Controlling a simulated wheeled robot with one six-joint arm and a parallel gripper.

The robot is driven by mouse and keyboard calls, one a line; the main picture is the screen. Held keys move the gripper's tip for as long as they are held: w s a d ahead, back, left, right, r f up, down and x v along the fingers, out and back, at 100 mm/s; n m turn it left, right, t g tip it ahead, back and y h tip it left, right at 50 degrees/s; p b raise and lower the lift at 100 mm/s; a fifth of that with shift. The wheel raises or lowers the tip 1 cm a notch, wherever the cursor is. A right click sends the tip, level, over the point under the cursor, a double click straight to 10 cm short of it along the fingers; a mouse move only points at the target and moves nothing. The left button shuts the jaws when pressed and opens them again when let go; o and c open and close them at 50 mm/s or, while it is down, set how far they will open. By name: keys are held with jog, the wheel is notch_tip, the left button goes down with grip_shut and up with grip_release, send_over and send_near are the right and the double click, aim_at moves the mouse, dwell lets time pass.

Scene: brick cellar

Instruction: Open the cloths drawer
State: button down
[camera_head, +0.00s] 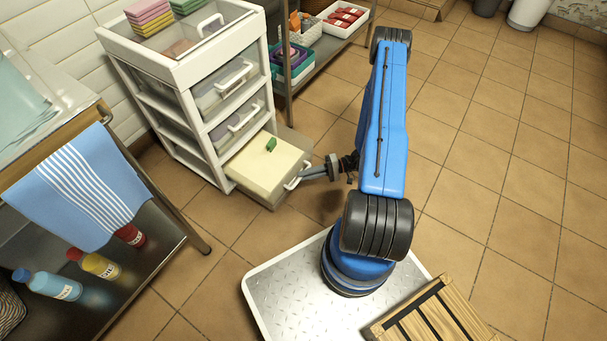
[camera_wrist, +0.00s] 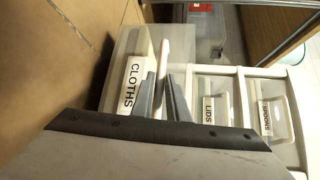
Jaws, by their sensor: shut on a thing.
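The cloths drawer (camera_head: 256,196) is the lowest drawer of the white unit and stands pulled out, seen in the head view. A pale cream stack fills it, with a small green thing (camera_head: 271,144) on top. Its front, with the CLOTHS label (camera_wrist: 133,85), shows in the wrist view. My gripper (camera_head: 304,175) is at the drawer's front and is shut on the white handle (camera_wrist: 163,52). In the wrist view the two grey fingers (camera_wrist: 161,92) lie on either side of the handle bar. The gripper body hides part of the drawer front there.
The white drawer unit (camera_head: 187,72) has further shut drawers above, one labelled LIDS (camera_wrist: 208,108). A shelf with baskets (camera_head: 301,32) stands behind it. A bench with a blue striped towel (camera_head: 80,190) is at left. Tiled floor (camera_head: 475,130) is clear at right.

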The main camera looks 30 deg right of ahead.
jog(key=shift+d, duration=0.1)
jog(key=c, duration=1.7)
grip_release()
jog(key=shift+c, duration=0.2)
jog(key=v, duration=1.7)
jog(key=shift+d, duration=0.2)
jog(key=shift+s, duration=0.15)
